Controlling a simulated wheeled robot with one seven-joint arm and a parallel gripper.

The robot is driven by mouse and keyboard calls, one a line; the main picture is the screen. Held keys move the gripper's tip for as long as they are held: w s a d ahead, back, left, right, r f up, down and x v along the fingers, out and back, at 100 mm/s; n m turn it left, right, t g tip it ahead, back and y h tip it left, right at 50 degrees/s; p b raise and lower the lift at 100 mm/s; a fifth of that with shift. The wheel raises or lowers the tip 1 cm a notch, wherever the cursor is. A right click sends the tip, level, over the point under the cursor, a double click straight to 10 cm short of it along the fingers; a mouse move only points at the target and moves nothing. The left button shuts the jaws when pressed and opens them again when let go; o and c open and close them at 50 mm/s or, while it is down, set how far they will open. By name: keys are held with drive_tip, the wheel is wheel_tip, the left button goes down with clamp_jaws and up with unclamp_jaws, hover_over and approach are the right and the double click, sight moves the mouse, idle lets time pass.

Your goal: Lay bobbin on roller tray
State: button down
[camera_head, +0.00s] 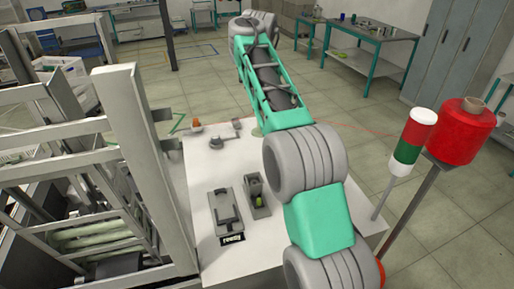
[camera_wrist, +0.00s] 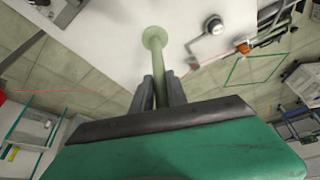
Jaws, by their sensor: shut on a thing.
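The bobbin (camera_wrist: 155,38) is pale green, with a round flange and a slim stem. In the wrist view its stem lies between the two dark fingers of my gripper (camera_wrist: 159,88), which is shut on it. The flange sticks out beyond the fingertips, over the white table edge in the picture. In the head view my arm hides the gripper and most of the bobbin. At the left of the head view, pale green cylinders (camera_head: 95,238) lie low inside a grey metal frame; I cannot tell for sure whether this is the roller tray.
The white table (camera_head: 208,262) carries a grey device (camera_head: 228,214), a small grey box (camera_head: 257,198) and a round knob (camera_head: 216,143). The tall grey frame (camera_head: 140,150) borders it at left. A signal lamp (camera_head: 414,135) and red spool (camera_head: 462,130) stand at right.

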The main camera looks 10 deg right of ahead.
sight(259, 131)
drive_tip(key=shift+r, duration=0.1)
wheel_tip(259, 131, down, 10)
drive_tip(key=shift+r, duration=0.2)
idle(0.4)
drive_tip(key=shift+f, duration=0.2)
drive_tip(key=c, duration=1.3)
unclamp_jaws()
